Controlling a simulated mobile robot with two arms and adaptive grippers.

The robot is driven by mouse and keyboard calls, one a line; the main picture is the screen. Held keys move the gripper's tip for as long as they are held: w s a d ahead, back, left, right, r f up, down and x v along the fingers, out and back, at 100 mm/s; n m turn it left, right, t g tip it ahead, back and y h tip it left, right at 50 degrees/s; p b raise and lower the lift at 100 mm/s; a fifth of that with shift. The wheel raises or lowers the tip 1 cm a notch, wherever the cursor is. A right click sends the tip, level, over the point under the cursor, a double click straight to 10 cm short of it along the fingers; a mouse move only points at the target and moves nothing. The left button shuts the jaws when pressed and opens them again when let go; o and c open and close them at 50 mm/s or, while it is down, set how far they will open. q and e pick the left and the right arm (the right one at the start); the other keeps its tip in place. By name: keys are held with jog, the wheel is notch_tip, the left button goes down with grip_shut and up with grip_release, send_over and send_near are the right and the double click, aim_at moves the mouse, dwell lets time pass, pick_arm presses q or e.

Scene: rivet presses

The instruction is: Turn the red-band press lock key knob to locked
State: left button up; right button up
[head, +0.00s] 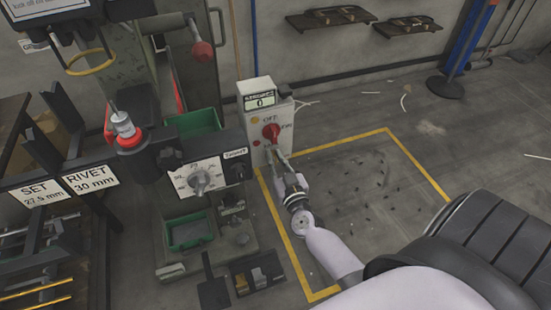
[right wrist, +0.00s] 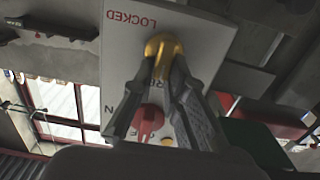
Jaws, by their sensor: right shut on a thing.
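The red-band press (head: 147,62) stands at the left in the head view, with a red ring (head: 128,138) on its ram. Its pale control box (head: 254,123) carries a red switch knob (head: 271,131) near OFF and ON lettering. My right gripper (head: 277,155) is at the box's lower front. In the right wrist view, its fingers (right wrist: 164,58) are shut on a brass-coloured key knob (right wrist: 162,44), below inverted LOCKED lettering (right wrist: 138,21). The fingers hide part of the knob and other lettering, so its setting cannot be told. My left gripper is not in view.
A dial panel (head: 212,165) and green bins (head: 190,230) are left of the box. A yellow floor outline (head: 415,163) encloses open floor to the right. Wall shelves (head: 330,17) and a blue post (head: 468,45) are farther back.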

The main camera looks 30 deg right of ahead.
grip_shut()
jog(key=shift+m, duration=0.3)
jog(key=shift+d+m+p, duration=0.25)
jog(key=shift+m+p, duration=0.05)
jog(key=shift+m, duration=0.7)
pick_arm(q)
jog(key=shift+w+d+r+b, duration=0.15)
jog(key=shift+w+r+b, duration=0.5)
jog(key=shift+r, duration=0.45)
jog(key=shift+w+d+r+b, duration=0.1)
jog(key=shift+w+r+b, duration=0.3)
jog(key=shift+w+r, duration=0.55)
pick_arm(e)
jog(key=shift+s+d+f+m, duration=0.1)
jog(key=shift+d+f+m, duration=0.2)
jog(key=shift+m, duration=2.25)
jog(key=shift+s+d+f+m, duration=0.15)
jog(key=shift+f+m, duration=0.2)
jog(key=shift+m, duration=2.25)
jog(key=shift+d+f+m, duration=0.25)
jog(key=shift+f+m, duration=0.1)
jog(key=shift+m, duration=2.2)
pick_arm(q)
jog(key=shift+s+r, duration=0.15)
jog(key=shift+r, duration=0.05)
